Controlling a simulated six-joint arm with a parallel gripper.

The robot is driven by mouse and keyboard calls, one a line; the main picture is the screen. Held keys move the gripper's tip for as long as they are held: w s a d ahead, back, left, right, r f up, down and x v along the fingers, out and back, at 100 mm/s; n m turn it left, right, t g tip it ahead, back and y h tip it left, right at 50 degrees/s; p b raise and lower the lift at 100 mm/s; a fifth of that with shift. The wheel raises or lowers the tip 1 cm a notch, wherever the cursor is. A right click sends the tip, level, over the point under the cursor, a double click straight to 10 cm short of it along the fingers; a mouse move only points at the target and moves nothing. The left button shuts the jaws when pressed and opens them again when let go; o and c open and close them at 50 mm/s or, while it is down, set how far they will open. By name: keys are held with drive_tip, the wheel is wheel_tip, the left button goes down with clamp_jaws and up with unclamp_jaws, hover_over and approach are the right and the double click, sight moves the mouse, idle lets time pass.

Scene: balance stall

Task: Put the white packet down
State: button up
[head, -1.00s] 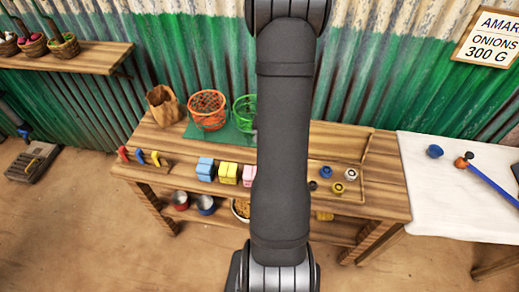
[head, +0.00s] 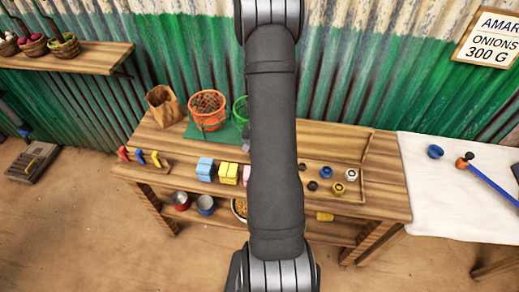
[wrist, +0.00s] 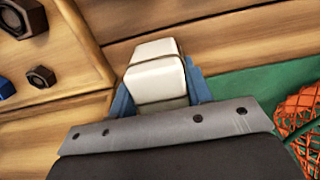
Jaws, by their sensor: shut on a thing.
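The white packet (wrist: 155,75) is a small pale block with a band across it, in the middle of the wrist view. My gripper (wrist: 161,98) is shut on it, with a blue finger on each side. Wooden table top (wrist: 225,50) shows behind the packet, with a green mat (wrist: 240,95) to its right. I cannot tell whether the packet touches the wood or is held above it.
An orange basket (head: 208,110) and a partly hidden green basket (head: 240,108) stand at the back. Blue packets (head: 205,169) and yellow packets (head: 228,173) line the front. Dark and yellow weights (head: 338,188) sit in a tray at right. A paper bag (head: 164,105) stands at left.

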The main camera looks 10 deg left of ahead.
drive_tip(key=o, duration=1.1)
drive_tip(key=shift+f, duration=0.1)
drive_tip(key=shift+o, duration=0.4)
wheel_tip(320, 180, up, 12)
drive_tip(key=shift+r, duration=0.15)
